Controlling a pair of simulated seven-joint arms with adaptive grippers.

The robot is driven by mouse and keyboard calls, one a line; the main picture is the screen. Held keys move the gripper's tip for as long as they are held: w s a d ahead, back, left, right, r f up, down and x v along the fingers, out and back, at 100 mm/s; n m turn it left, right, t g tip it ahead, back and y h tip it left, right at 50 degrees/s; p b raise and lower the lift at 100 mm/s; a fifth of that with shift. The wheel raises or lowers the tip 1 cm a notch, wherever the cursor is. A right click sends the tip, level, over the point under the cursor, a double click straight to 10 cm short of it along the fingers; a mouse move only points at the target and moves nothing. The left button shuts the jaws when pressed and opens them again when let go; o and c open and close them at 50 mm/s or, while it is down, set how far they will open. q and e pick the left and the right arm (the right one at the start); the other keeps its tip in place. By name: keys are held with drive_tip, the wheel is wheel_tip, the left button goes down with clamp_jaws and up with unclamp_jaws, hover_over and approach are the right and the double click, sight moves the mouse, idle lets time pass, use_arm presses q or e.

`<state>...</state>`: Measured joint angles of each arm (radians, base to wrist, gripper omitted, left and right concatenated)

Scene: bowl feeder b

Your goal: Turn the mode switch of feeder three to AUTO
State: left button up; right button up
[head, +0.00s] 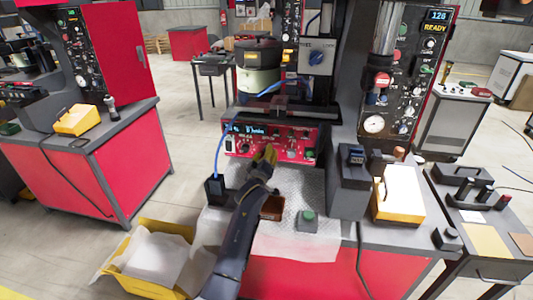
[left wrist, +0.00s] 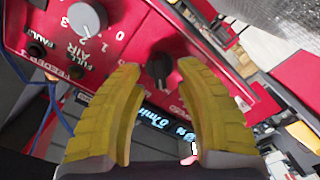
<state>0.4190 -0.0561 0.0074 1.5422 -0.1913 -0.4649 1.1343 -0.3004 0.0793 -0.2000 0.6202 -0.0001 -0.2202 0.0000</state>
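The red control panel of the feeder (head: 300,136) faces me in the middle of the head view. In the left wrist view the red panel (left wrist: 130,45) is tilted, with an upside-down "FEEDER" label. A black rotary knob (left wrist: 160,70) shows there between the tips of my left gripper (left wrist: 160,72), which is open; I cannot tell whether either finger touches the knob. In the head view my left gripper (head: 265,155) reaches the panel front and hides part of it. The knob's own label and pointer setting are not readable. My right gripper is not in view.
A grey knob (left wrist: 87,18) with numbers 0 to 3 sits beside the black one. A lit display (left wrist: 160,125) is close by. A blue cable (head: 219,150) hangs at the panel's left. A yellow bin (head: 140,285) and a green push-button box (head: 308,221) are nearer me.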

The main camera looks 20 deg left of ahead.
use_arm(q)
drive_tip(key=shift+w+a, duration=0.1)
drive_tip(key=shift+w, duration=0.6)
clamp_jaws()
drive_tip(key=shift+r, duration=0.1)
